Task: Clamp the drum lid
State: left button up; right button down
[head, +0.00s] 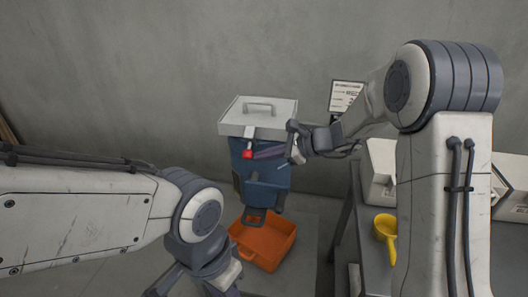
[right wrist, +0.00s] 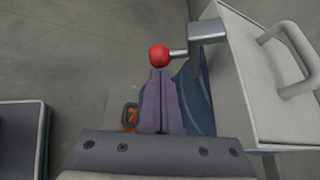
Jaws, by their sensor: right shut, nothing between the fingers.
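The blue drum (head: 262,192) stands by the wall with a pale grey lid (head: 232,116) on top, which has a loop handle (head: 260,107). A clamp lever with a red ball knob (head: 247,154) sits at the lid's front edge. In the right wrist view the knob (right wrist: 159,56) is on a short metal rod from a grey bracket (right wrist: 208,28) at the lid's edge. My right gripper (right wrist: 160,76) is shut and empty, its purple fingertips right at the knob; I cannot tell whether they touch. My left gripper (head: 192,284) hangs low, cut off by the frame's bottom edge.
An orange crate (head: 285,250) is on the floor in front of the drum. A grey table (head: 372,275) at the right bears a yellow scoop (head: 384,228) and white boxes (head: 380,160). A printed sign (head: 346,93) is behind my right arm. The wall is close behind the drum.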

aim_at(250, 150)
jog(key=p, duration=0.2)
jog(key=r+m+g+p, duration=0.1)
jog(key=p, duration=0.2)
jog(key=shift+w+r+m+g, duration=0.2)
jog(key=shift+r+m+g, duration=0.05)
jog(key=shift+m+g, duration=0.05)
dwell(0.6)
jog(key=shift+w+r+m+g+p, duration=0.1)
jog(key=shift+r+m+g+p, duration=0.25)
jog(key=shift+p, duration=0.9)
jog(key=shift+r+p, duration=0.75)
jog(key=shift+d+f, duration=0.1)
